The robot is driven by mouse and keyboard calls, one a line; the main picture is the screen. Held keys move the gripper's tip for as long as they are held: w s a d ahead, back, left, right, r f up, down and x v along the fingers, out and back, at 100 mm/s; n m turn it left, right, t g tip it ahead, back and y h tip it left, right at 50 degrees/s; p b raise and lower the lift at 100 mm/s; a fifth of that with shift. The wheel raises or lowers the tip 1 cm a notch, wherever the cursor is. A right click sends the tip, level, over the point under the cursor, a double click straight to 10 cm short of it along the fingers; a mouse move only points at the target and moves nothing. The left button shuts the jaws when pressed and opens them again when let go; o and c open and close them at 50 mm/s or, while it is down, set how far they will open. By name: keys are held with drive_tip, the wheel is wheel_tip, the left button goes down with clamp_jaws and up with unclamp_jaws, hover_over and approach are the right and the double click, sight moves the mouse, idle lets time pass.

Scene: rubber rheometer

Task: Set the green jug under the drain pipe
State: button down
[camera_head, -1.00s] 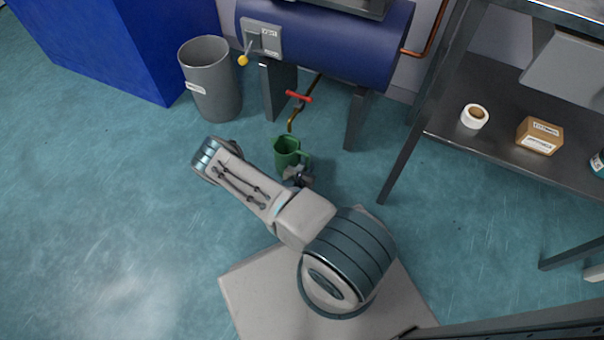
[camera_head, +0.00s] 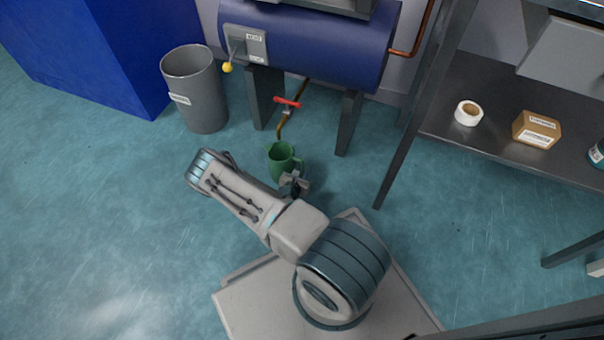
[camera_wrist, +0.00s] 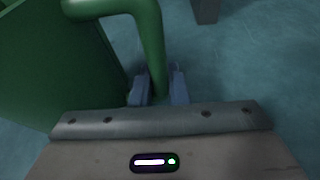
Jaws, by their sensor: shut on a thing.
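The green jug (camera_head: 280,160) is upright, just in front of the lower end of the drain pipe (camera_head: 281,125) in the head view. The pipe hangs below the blue tank and has a red valve handle (camera_head: 287,102). My gripper (camera_head: 297,182) is at the jug's right side. In the wrist view the gripper (camera_wrist: 158,88) is shut on the handle (camera_wrist: 152,45) of the jug, whose body fills the left of that view. I cannot tell whether the jug's base touches the floor.
The blue tank (camera_head: 315,45) stands on dark legs (camera_head: 349,122) either side of the pipe. A grey bin (camera_head: 197,90) stands to the left. A metal shelf (camera_head: 480,150) at right holds a tape roll (camera_head: 468,113) and a cardboard box (camera_head: 536,130). Floor at left is open.

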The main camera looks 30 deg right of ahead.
drive_tip(key=shift+w, duration=0.15)
drive_tip(key=c, duration=1.4)
unclamp_jaws()
drive_tip(key=shift+f, duration=0.15)
